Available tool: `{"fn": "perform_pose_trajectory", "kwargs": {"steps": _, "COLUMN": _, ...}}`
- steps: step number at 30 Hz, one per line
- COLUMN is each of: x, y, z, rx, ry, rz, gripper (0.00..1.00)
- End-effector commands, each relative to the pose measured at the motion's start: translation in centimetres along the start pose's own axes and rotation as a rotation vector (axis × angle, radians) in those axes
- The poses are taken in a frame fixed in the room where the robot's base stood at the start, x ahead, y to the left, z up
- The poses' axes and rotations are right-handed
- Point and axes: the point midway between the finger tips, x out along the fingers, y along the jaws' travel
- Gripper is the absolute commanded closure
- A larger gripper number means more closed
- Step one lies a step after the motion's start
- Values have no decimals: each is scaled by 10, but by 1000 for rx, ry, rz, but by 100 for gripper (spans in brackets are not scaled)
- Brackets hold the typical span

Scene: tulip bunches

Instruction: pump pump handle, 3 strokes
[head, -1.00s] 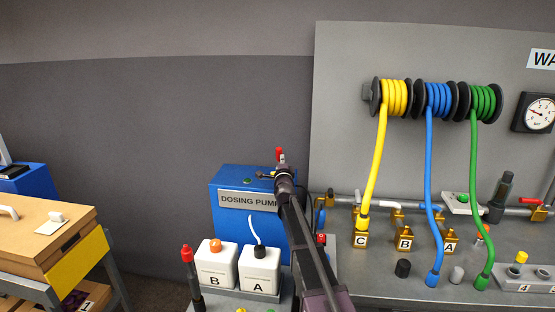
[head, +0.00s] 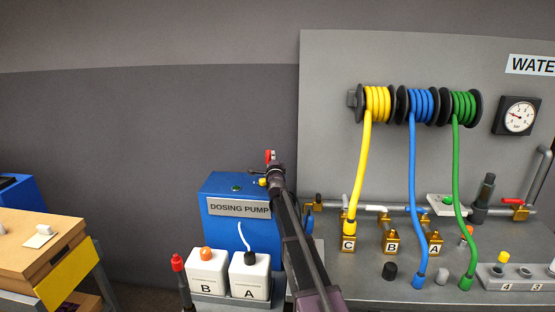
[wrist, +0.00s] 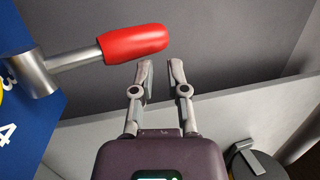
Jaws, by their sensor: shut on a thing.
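The blue dosing pump (head: 213,229) stands left of the grey panel, with its name plate (head: 239,207) facing me. The red pump handle (head: 269,155) shows just above the pump's top right. My gripper (head: 275,172) is right at the handle. In the wrist view the handle's red grip (wrist: 135,43) on its metal lever (wrist: 70,60) reaches in from the left to my fingertips (wrist: 161,72).
Two white canisters, B (head: 206,274) and A (head: 249,276), stand in front of the pump. A workbench (head: 390,296) with valves and yellow, blue and green hoses (head: 413,190) lies to the right. A wooden box (head: 35,240) stands at the left.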

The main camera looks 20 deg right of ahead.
Motion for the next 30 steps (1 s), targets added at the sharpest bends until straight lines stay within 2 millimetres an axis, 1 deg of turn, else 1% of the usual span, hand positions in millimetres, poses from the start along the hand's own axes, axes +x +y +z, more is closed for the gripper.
{"fn": "perform_pose_trajectory", "kwargs": {"steps": 1, "x": 5, "y": 1, "z": 16, "rx": 3, "ry": -19, "rz": 6, "gripper": 100}}
{"fn": "perform_pose_trajectory", "kwargs": {"steps": 12, "x": 5, "y": 1, "z": 4, "rx": 2, "ry": -6, "rz": 4, "gripper": 100}}
{"fn": "perform_pose_trajectory", "kwargs": {"steps": 20, "x": 2, "y": -1, "z": 0, "rx": 1, "ry": -3, "rz": 3, "gripper": 100}}
{"fn": "perform_pose_trajectory", "kwargs": {"steps": 26, "x": -8, "y": -10, "z": 2, "rx": 1, "ry": -4, "rz": 2, "gripper": 100}}
{"fn": "perform_pose_trajectory", "kwargs": {"steps": 30, "x": -19, "y": -21, "z": 5, "rx": 1, "ry": -6, "rz": 1, "gripper": 100}}
